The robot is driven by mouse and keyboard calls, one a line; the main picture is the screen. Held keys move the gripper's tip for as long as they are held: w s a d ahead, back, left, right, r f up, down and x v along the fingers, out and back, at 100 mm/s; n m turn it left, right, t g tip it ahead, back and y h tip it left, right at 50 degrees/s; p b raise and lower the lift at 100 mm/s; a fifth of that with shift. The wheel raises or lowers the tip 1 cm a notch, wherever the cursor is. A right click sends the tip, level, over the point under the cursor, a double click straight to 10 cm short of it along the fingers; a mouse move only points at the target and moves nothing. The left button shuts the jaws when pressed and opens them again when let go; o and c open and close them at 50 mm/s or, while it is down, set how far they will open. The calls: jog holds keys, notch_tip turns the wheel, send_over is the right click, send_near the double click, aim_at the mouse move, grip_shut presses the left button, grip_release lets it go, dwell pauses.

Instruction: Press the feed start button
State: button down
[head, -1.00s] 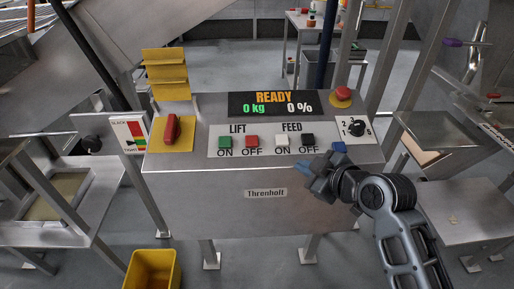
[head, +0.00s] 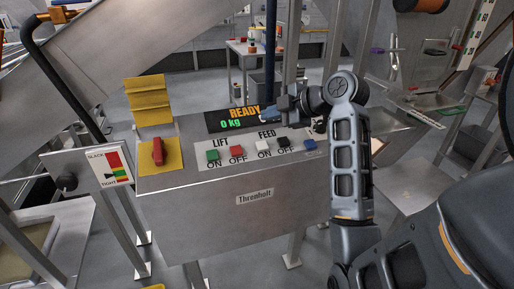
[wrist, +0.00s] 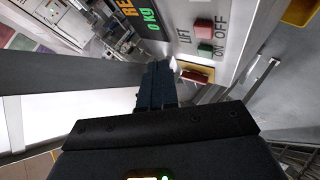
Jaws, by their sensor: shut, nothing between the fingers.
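The control panel (head: 190,174) slopes in front of me in the head view. The white FEED ON button (head: 263,147) is on its label strip, left of the black FEED OFF button (head: 284,142). My gripper (head: 269,116) is shut and empty, near the right part of the display and beyond the FEED buttons; its height above the panel is hard to judge. In the wrist view its dark fingers (wrist: 157,85) point toward the panel, with the red LIFT OFF button (wrist: 203,25) and green LIFT ON button (wrist: 205,48) to their right. The FEED buttons do not show there.
The display (head: 235,118) reads READY and 0 kg; its right part is covered. A red switch (head: 158,152) sits on a yellow plate at left, and a blue button (head: 310,145) lies right of FEED OFF. My arm blocks the panel's right end.

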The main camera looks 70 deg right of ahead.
jog(key=shift+f, duration=0.15)
jog(key=b, duration=0.7)
send_near(257, 142)
jog(key=w, duration=0.1)
jog(key=w+f, duration=0.1)
jog(key=w, duration=0.2)
jog(key=shift+w+d+f, duration=0.25)
jog(key=shift+w+d, duration=0.15)
dwell(1.3)
jog(key=shift+d+f+b, duration=0.1)
jog(key=shift+f+b, duration=0.2)
jog(key=shift+f, duration=0.1)
jog(key=shift+w+d+f+b, duration=0.15)
jog(key=shift+f+b, duration=0.2)
jog(key=shift+f, duration=0.15)
dwell(0.6)
dwell(0.4)
jog(key=shift+s+a+r+p, duration=0.1)
jog(key=shift+r+p, duration=0.3)
jog(key=shift+r, duration=0.05)
jog(key=shift+s+a+r+p, duration=0.1)
jog(key=shift+a+r+p, duration=0.05)
jog(key=shift+r+p, duration=0.3)
